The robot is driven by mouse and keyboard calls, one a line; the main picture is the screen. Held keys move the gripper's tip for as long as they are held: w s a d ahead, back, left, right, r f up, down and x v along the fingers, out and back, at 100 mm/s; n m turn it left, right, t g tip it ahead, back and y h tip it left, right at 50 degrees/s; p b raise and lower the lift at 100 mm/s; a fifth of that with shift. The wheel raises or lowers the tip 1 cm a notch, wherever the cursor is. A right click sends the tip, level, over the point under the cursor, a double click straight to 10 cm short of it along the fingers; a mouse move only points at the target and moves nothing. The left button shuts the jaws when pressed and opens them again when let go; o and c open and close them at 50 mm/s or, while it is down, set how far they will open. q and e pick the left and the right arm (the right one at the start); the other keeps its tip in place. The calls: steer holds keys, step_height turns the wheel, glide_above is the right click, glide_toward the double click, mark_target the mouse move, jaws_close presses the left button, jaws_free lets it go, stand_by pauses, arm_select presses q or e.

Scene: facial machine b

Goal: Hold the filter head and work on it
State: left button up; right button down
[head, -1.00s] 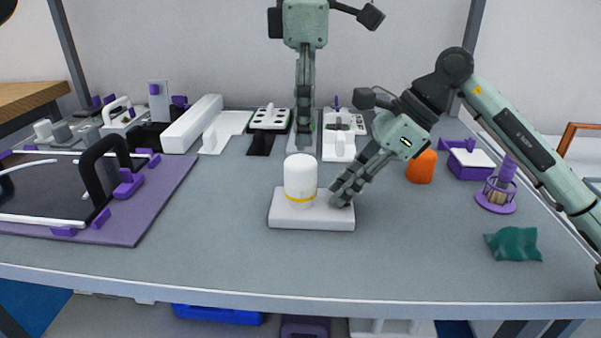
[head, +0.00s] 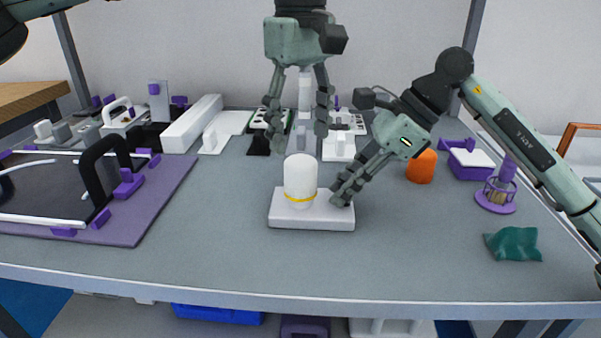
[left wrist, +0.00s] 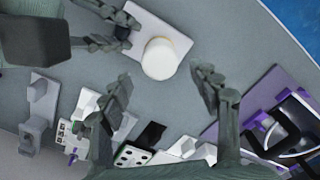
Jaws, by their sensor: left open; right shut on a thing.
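The filter head is a white cylinder (head: 300,178) with a yellow ring near its bottom. It stands upright on a white base block (head: 312,223) on the table and also shows in the left wrist view (left wrist: 159,59). My left gripper (head: 297,138) is open and empty above and behind the cylinder, pointing down. In the left wrist view its two fingers (left wrist: 163,88) are spread, with the cylinder beyond the gap between them. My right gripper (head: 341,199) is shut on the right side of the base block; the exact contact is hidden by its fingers.
A purple board with a black handle (head: 102,170) lies at left. White and black parts line the back. An orange object (head: 421,166), a purple box (head: 470,163), a purple holder (head: 497,195) and a green cloth (head: 513,244) are at right. The table front is clear.

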mark_target(300, 160)
arm_select(q)
steer(key=shift+f, duration=2)
steer(key=c, duration=1.1)
steer(key=shift+o, duration=0.2)
steer(key=n, duration=0.6)
